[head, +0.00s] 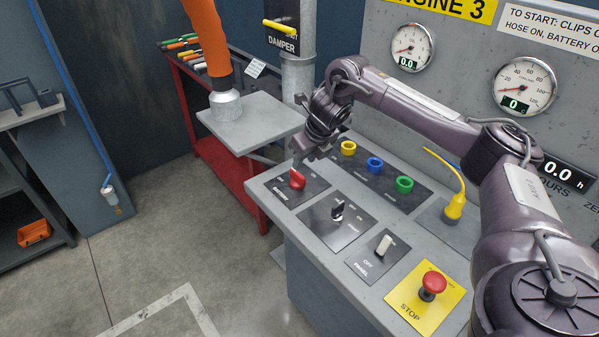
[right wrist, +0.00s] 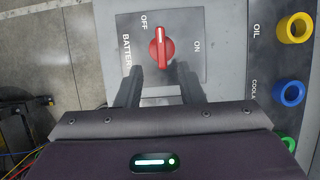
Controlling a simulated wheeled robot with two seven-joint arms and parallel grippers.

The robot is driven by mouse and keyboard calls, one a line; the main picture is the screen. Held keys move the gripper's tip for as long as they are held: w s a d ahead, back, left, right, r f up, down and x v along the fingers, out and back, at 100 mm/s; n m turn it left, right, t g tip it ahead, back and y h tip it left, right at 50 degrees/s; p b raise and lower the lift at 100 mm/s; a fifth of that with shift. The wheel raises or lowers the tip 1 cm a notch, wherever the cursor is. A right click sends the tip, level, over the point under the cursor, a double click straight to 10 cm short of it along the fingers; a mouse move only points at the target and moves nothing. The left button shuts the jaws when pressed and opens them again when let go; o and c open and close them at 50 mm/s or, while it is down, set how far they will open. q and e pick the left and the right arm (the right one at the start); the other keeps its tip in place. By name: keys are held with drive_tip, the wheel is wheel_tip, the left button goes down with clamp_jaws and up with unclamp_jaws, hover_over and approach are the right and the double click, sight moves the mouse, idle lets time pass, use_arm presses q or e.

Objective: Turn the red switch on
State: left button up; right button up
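The red switch (head: 297,179) sits on the black plate marked BATTERY at the near left corner of the grey control panel. In the right wrist view the red switch (right wrist: 161,47) has its white line pointing up the picture, closer to the OFF label (right wrist: 144,22) than to the ON label (right wrist: 196,46). My right gripper (head: 303,163) is right by the switch. In the right wrist view its two fingers (right wrist: 160,78) are apart with nothing between the tips, and the switch is just beyond them. Whether they touch it cannot be told. My left gripper is not in view.
The panel (head: 270,207) also bears a black selector (head: 338,209), a white-handled switch (head: 384,245), a red stop button (head: 433,284) and yellow, blue and green rings (head: 375,165).

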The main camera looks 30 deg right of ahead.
sight(298, 173)
drive_tip(key=p+x, duration=0.1)
drive_tip(key=x, duration=0.6)
drive_tip(key=shift+w+d+f, duration=0.1)
drive_tip(key=shift+w+f, duration=0.1)
drive_tip(key=shift+f, duration=0.15)
drive_tip(key=shift+c, duration=0.3)
clamp_jaws()
